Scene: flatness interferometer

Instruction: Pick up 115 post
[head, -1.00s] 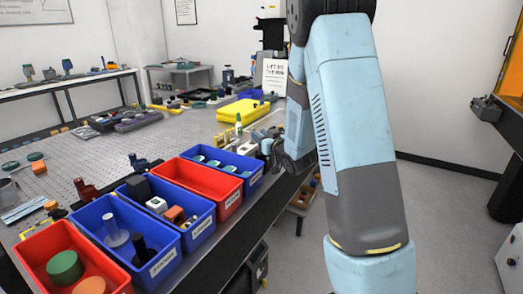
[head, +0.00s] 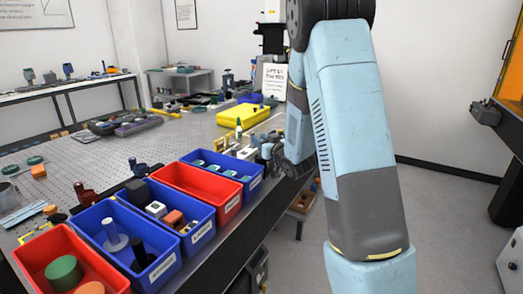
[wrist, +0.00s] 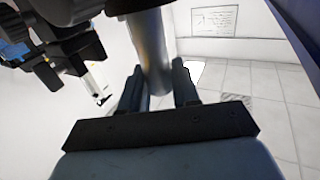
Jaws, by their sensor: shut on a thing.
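My gripper is shut on a smooth grey cylindrical post (wrist: 153,52) in the wrist view. The two dark fingers of my gripper (wrist: 157,90) press on it from both sides. The post runs up out of the top of that view, so its far end is hidden, and no number can be read on it. In the head view my gripper (head: 272,155) is a dark shape at the right edge of the bench, partly behind my arm. The held post cannot be made out there.
A blue bin (head: 172,272) on the bench (head: 75,165) holds a pale post and a black post on round bases. Other red (head: 227,209) and blue bins line the bench edge. A yellow block (head: 243,115) lies farther back. Floor is free right of my arm.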

